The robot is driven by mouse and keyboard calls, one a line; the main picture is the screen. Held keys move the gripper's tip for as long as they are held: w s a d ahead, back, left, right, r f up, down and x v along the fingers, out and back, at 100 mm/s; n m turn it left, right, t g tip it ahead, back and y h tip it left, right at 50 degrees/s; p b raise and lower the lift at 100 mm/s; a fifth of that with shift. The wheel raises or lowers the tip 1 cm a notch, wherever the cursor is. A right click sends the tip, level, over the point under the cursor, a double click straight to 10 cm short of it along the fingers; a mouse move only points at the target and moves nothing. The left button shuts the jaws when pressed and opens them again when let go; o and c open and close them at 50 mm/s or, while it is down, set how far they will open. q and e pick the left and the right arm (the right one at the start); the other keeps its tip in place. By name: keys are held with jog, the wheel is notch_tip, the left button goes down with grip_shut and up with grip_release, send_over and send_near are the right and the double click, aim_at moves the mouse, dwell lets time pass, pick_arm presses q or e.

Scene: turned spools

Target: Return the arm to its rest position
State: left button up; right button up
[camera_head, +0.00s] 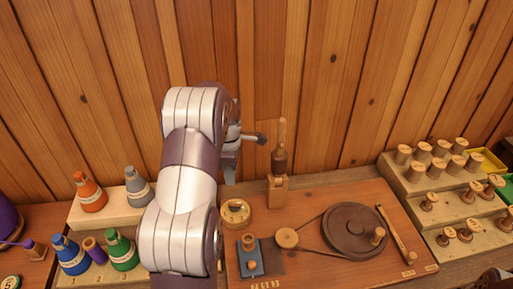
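My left arm rises from the bottom centre of the head view. Its gripper (230,163) hangs in front of the plank wall, above the left part of the wooden work board (325,205). It is seen edge-on and partly hidden by my arm, so I cannot tell whether its fingers are apart. A short dark rod with a rounded end (261,139) sticks out to the right beside it; I cannot tell what it belongs to. My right gripper cannot be made out; only a dark part shows in the bottom right corner.
The board carries a dark wheel (347,226) with a belt, a small pulley (287,238) and an upright wooden post (279,160). Thread cones, one of them orange (90,191), stand at left. A stepped rack (413,185) with several spools stands at right.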

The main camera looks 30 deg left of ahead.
pick_arm(q)
jog(key=s+d+r+m, duration=0.1)
jog(key=s+d+m, duration=0.7)
jog(key=d+m, duration=0.2)
jog(key=s+d+r+m+t, duration=0.1)
jog(key=s+d+m, duration=0.7)
jog(key=d+m, duration=0.3)
jog(key=shift+r+m, duration=0.35)
jog(key=shift+m, duration=0.85)
